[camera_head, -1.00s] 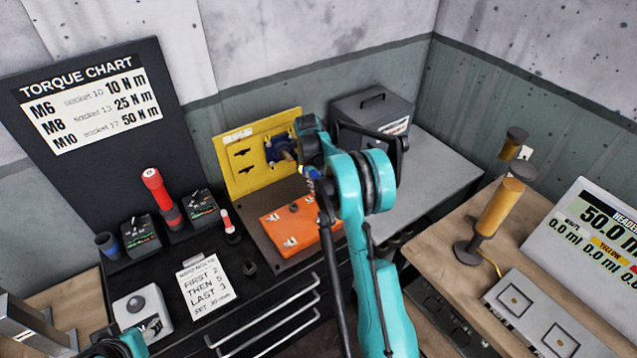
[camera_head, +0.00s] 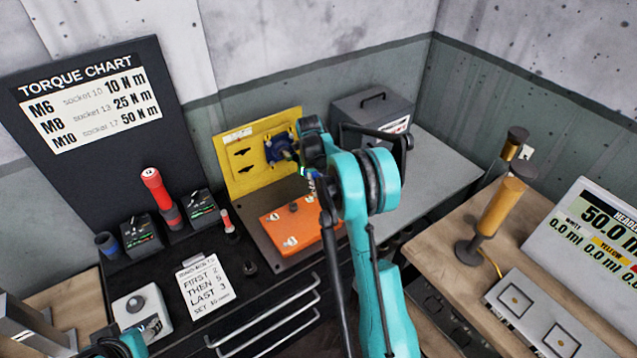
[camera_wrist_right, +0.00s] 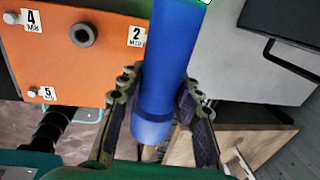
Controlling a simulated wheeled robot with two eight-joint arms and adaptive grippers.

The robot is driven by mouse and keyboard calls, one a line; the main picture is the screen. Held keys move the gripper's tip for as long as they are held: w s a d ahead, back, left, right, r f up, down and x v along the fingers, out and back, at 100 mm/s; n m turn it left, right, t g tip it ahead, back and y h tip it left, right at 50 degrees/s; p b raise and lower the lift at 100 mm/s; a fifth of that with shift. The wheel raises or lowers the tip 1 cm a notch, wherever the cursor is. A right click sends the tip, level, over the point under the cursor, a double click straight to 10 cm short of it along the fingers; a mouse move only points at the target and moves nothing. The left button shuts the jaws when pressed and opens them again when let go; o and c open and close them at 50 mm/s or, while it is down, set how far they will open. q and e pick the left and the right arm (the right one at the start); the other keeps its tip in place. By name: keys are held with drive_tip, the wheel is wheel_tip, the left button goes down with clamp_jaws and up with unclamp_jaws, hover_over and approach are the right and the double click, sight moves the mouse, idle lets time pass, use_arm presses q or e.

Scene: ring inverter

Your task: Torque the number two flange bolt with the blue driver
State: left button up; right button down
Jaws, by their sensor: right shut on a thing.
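The blue driver (camera_wrist_right: 168,65) is gripped in my right gripper (camera_wrist_right: 160,118), whose two fingers close on both sides of its shaft in the right wrist view. An orange flange plate (camera_wrist_right: 70,60) lies behind it, with numbered labels. The number two label, marked M10 (camera_wrist_right: 137,36), is just left of the driver; its bolt is not visible there and may be hidden by the driver. The head view shows the orange plate (camera_head: 285,228) on the bench, left of my right gripper (camera_head: 308,178). My left gripper (camera_head: 150,328) is at the lower left, small and unclear.
A yellow board (camera_head: 240,172) stands behind the plate, and a grey case (camera_head: 372,108) is to its right. A red-topped tool (camera_head: 160,195) stands in the left part of the bench near a note card (camera_head: 207,288). A second table (camera_head: 440,250) is at right.

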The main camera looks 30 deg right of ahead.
drive_tip(key=shift+s+d+b, duration=0.15)
drive_tip(key=shift+s+b, duration=0.2)
drive_tip(key=shift+s, duration=1.6)
